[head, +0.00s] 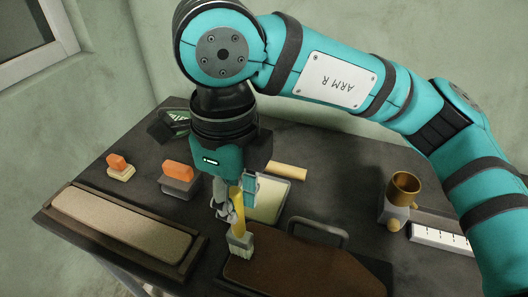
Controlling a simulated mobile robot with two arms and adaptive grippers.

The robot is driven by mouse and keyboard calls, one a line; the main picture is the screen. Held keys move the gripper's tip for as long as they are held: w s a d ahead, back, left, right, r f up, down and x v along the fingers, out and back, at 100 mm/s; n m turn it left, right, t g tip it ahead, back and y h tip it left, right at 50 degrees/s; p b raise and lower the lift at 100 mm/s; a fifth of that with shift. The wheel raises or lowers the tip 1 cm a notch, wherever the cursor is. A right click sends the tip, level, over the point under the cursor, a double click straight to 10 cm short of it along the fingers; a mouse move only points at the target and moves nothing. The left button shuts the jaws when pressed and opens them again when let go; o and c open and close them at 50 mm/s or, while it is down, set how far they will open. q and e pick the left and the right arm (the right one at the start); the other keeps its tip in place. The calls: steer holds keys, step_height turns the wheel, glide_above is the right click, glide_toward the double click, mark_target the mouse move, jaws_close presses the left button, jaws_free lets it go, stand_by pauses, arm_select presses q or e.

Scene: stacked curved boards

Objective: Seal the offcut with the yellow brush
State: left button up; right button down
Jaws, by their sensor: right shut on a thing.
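My right gripper (235,203) comes down from above and is shut on the yellow brush (238,222). The brush hangs upright, with its pale bristles (240,244) pointing down at the upper left end of a brown board (300,272). I cannot tell whether the bristles touch this board. The brown board lies at the bottom of the view on a dark base and is cut off by the edge. A long beige piece (120,224) lies in a dark tray (189,262) at the left. I cannot tell which piece is the offcut. My left gripper is out of view.
Two blocks with orange tops (118,162) (179,172) stand at the left. A pale shallow tray (268,203) and a wooden stick (287,171) lie behind the brush. A dark handle (320,229) rises beside the brown board. A brass cup (404,187) stands right.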

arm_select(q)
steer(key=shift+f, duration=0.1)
arm_select(e)
steer(key=shift+w+a+f, duration=0.1)
steer(key=shift+w+a, duration=0.05)
steer(key=shift+a, duration=0.2)
steer(key=shift+r, duration=0.2)
steer(key=shift+r, duration=0.35)
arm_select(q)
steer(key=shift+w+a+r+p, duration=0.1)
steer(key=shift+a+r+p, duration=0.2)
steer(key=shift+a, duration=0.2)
arm_select(e)
steer(key=shift+r, duration=0.25)
steer(key=shift+r+p, duration=1.7)
steer(key=shift+r, duration=1.3)
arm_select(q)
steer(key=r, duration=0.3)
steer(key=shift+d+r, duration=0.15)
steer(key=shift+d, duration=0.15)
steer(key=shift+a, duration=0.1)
